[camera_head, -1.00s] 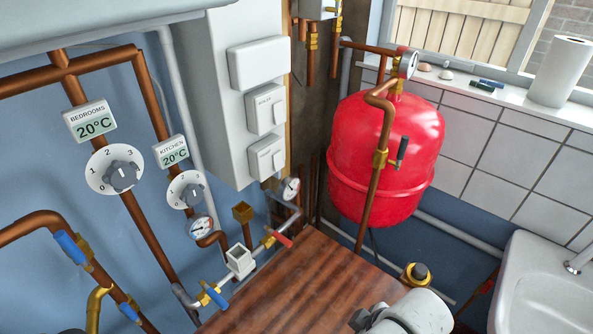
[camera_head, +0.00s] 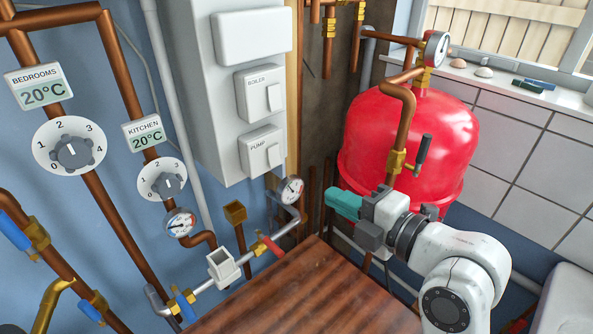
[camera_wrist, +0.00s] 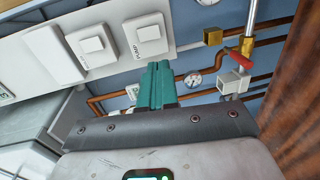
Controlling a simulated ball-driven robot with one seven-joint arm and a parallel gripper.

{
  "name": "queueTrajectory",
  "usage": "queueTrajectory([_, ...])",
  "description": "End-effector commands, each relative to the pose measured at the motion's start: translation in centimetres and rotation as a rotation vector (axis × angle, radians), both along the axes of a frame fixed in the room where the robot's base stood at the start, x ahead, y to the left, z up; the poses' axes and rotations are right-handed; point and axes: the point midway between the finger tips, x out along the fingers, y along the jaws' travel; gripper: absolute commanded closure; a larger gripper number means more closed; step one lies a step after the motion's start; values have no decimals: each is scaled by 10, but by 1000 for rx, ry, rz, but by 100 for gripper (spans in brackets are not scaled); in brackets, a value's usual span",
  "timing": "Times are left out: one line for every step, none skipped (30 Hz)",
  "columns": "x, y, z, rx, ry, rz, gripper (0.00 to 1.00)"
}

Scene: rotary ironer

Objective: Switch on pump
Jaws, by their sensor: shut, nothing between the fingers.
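The pump switch (camera_head: 263,151) is a white rocker box labelled PUMP, low on the grey panel in the head view. The boiler switch (camera_head: 260,92) sits just above it. In the wrist view the pump switch (camera_wrist: 149,33) is upside down, beyond my fingertips. My gripper (camera_head: 334,203) has teal fingers that are shut and empty. In the head view it is right of and below the pump switch, apart from it, pointing left. The closed fingers also show in the wrist view (camera_wrist: 155,82).
A pressure gauge (camera_head: 291,190) and a red-handled valve (camera_head: 271,245) lie between my gripper and the wall pipes. The red tank (camera_head: 415,135) stands behind my arm. A brown wooden top (camera_head: 310,295) lies below, with a clear surface.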

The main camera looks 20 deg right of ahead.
Motion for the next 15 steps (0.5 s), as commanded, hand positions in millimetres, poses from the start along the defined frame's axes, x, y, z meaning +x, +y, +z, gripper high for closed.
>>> queueTrajectory([0, 0, 2, -10, -14, 2, 100])
queueTrajectory([1, 0, 4, -14, -19, 2, 100])
queueTrajectory([1, 0, 4, -18, -23, 4, 100])
queueTrajectory([1, 0, 5, -19, -24, 4, 100])
queueTrajectory([1, 0, 5, -19, -24, 4, 100])
queueTrajectory([1, 0, 5, -19, -24, 4, 100])
queueTrajectory([1, 0, 5, -19, -23, 4, 100])
queueTrajectory([1, 0, 4, -19, -23, 4, 100])
queueTrajectory([1, 0, 4, -19, -22, 4, 100])
queueTrajectory([1, 0, 4, -18, -22, 4, 100])
queueTrajectory([1, 0, 4, -18, -22, 4, 100])
queueTrajectory([1, 0, 4, -18, -22, 4, 100])
queueTrajectory([2, 0, 4, -17, -20, 4, 100])
queueTrajectory([3, 1, 4, -17, -20, 4, 100])
queueTrajectory([6, 1, 4, -17, -20, 5, 100])
